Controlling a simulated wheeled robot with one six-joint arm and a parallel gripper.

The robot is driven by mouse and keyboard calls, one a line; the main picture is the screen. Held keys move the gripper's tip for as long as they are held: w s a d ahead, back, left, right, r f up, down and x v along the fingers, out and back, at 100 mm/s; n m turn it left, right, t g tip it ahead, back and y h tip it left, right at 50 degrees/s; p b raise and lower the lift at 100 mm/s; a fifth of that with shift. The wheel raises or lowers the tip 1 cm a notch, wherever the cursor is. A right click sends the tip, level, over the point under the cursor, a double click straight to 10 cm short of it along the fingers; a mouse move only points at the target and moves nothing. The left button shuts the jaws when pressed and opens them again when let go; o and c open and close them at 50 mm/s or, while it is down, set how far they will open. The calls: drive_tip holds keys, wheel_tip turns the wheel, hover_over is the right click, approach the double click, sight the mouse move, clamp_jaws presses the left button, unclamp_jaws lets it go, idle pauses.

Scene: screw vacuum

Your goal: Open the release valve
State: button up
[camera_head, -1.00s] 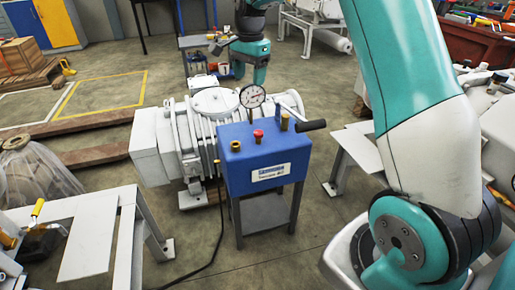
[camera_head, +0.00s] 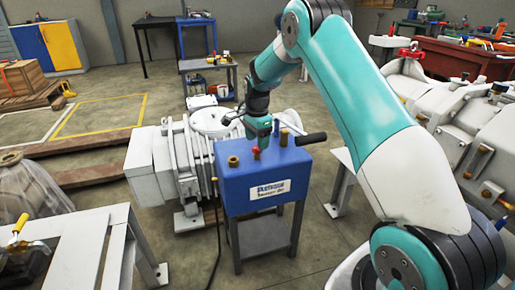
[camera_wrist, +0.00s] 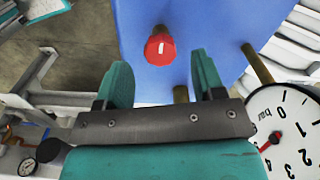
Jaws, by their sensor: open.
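The blue control box (camera_head: 262,186) stands on a grey frame in front of the white vacuum pump (camera_head: 182,158). A red knob (camera_head: 255,153) sits on its top, with a brass fitting (camera_head: 232,161) left of it and another (camera_head: 283,136) to the right. My gripper (camera_head: 261,143) hangs just above the box top by the red knob. In the wrist view the open fingers (camera_wrist: 162,68) point toward the red knob (camera_wrist: 160,46), which lies ahead of the gap. I cannot tell which part is the release valve.
The pressure gauge (camera_wrist: 287,130) is close beside my gripper; its needle is red. White machinery (camera_head: 470,130) stands at the right, a white table frame (camera_head: 95,245) at the front left. A black cable (camera_head: 217,235) runs down the box's left side.

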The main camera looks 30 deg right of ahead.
drive_tip(key=shift+f, duration=1.3)
drive_tip(key=c, duration=0.9)
drive_tip(key=shift+c, duration=0.2)
